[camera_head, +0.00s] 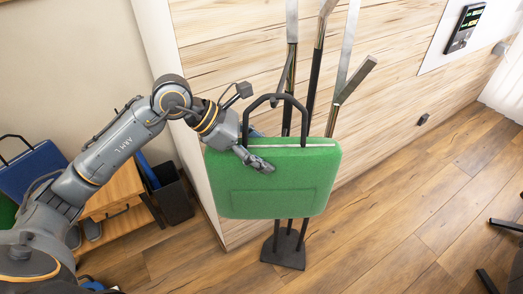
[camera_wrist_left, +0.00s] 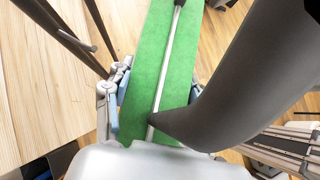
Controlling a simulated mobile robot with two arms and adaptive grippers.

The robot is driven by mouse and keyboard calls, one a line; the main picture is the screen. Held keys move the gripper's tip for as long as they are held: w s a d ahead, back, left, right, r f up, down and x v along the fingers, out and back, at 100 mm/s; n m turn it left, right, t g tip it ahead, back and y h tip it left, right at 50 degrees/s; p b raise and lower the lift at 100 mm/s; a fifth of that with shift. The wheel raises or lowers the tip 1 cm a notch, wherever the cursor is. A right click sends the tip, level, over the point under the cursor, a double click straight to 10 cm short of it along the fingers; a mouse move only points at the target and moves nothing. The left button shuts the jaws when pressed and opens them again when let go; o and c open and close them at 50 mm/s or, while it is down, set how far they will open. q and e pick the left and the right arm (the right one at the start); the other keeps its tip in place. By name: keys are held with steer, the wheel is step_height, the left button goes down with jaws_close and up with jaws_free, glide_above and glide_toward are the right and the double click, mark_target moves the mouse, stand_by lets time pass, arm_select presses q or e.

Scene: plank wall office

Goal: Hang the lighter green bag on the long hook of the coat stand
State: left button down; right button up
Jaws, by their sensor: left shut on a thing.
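My left gripper (camera_head: 256,148) is shut on the green bag (camera_head: 275,192) at the left part of its top edge. The bag hangs upright in the air, its dark handle (camera_head: 275,97) arching above it. In the left wrist view the fingers (camera_wrist_left: 157,95) straddle the bag's top (camera_wrist_left: 150,62) with its light zip line, and the handle (camera_wrist_left: 245,75) looms close. The coat stand (camera_head: 283,251) is behind the bag, which hides the middle of its poles. Angled hooks (camera_head: 355,79) rise above and right of the handle. Whether handle and stand touch cannot be told.
A blue bag (camera_head: 33,170) is at the left by a wooden cabinet (camera_head: 118,185), with part of another green item (camera_head: 6,212) at the edge. A dark bin (camera_head: 173,200) stands beside the cabinet. A plank wall (camera_head: 235,40) is behind the stand. Floor at right is largely clear.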

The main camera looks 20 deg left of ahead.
arm_select(q)
steer(key=shift+c, duration=1.9)
jaws_free()
steer(key=v, duration=1.2)
